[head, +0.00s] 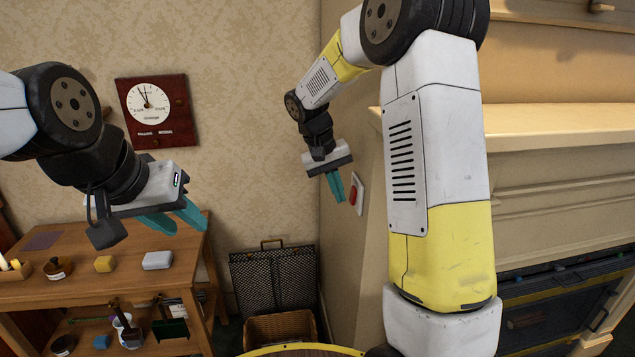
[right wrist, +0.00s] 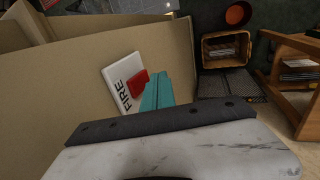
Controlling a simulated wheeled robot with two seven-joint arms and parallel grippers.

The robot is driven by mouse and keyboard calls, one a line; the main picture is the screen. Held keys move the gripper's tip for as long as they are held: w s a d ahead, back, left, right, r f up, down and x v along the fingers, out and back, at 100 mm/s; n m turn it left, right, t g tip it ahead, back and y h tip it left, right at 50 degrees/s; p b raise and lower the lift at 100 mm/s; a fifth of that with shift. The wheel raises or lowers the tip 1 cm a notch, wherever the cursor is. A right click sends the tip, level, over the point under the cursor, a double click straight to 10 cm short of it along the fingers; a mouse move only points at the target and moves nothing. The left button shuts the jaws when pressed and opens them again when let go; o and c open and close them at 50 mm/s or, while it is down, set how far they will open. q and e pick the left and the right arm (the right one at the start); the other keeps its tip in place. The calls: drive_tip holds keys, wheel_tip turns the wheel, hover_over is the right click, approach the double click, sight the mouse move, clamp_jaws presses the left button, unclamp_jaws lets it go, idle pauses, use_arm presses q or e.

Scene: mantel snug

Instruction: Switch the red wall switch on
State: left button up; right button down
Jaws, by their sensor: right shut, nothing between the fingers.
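The red wall switch (head: 353,195) sits on a white plate (head: 360,188) on the side wall of the chimney breast. In the right wrist view the red switch (right wrist: 137,82) shows on the white plate (right wrist: 118,76), which is lettered FIRE. My right gripper (head: 338,198) is shut and empty, its teal fingers pointing down just left of the switch. In the right wrist view its fingers (right wrist: 157,92) are right beside the red switch and overlap its edge; I cannot tell whether they touch. My left gripper (head: 178,220) is open and empty above the wooden side table.
A black mesh screen (head: 272,275) and wicker basket (head: 280,328) stand by the back wall. The mantel shelf (head: 560,118) juts out at right.

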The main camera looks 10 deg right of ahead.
drive_tip(key=shift+d+f, duration=0.1)
drive_tip(key=shift+d, duration=0.45)
drive_tip(key=shift+d+f+h, duration=0.1)
drive_tip(key=shift+d+h, duration=0.1)
drive_tip(key=shift+h, duration=0.2)
drive_tip(key=shift+r, duration=0.8)
